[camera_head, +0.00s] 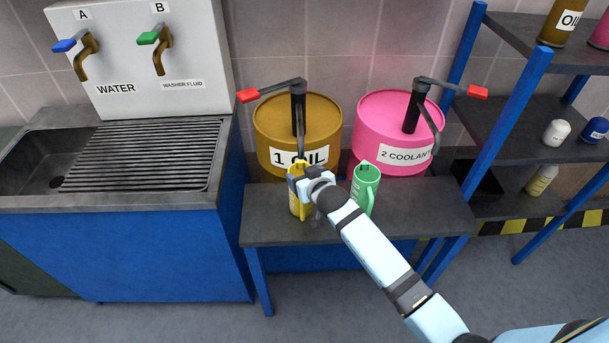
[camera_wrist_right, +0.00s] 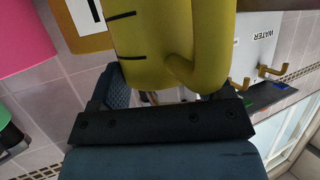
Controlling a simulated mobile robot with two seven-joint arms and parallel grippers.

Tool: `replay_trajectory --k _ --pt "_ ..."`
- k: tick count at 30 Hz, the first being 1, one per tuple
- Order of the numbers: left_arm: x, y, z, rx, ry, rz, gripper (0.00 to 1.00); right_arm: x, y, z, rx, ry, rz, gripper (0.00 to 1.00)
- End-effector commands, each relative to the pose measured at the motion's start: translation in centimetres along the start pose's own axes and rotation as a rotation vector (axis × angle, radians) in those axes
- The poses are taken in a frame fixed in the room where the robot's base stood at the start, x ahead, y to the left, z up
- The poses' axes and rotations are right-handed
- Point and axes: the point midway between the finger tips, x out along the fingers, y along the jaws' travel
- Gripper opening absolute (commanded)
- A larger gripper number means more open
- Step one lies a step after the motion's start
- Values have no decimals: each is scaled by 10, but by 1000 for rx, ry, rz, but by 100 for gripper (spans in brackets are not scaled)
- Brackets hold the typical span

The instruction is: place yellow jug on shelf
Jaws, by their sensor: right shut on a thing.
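The yellow jug (camera_head: 296,206) stands at the front of the bench, below the brown oil drum, mostly hidden behind my right gripper (camera_head: 300,182). In the right wrist view the yellow jug (camera_wrist_right: 150,45) fills the upper middle, with its handle and black level marks showing. My right gripper (camera_wrist_right: 165,95) is shut on it. The shelf (camera_head: 530,125) is a rack with blue posts and dark boards at the right. My left gripper is not in view.
A green jug (camera_head: 364,188) stands close to the right of my gripper on the bench (camera_head: 430,208). Behind are the brown oil drum (camera_head: 285,125) and pink coolant drum (camera_head: 385,150) with pump levers. Bottles (camera_head: 556,132) stand on the rack. A sink unit (camera_head: 120,240) is at the left.

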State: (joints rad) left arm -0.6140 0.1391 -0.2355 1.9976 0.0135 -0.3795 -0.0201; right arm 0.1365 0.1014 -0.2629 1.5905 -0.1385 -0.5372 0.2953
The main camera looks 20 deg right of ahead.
Motion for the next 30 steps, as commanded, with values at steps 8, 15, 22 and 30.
replay_trajectory --k 8,15,22,30 --pt "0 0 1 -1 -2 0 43 0 0 1 0 0 0 98" --pt "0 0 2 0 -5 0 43 -4 0 -2 0 0 0 98" --pt "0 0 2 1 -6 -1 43 -45 0 -1 0 0 0 98" --pt "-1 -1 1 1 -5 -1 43 -99 0 -2 0 -1 0 98"
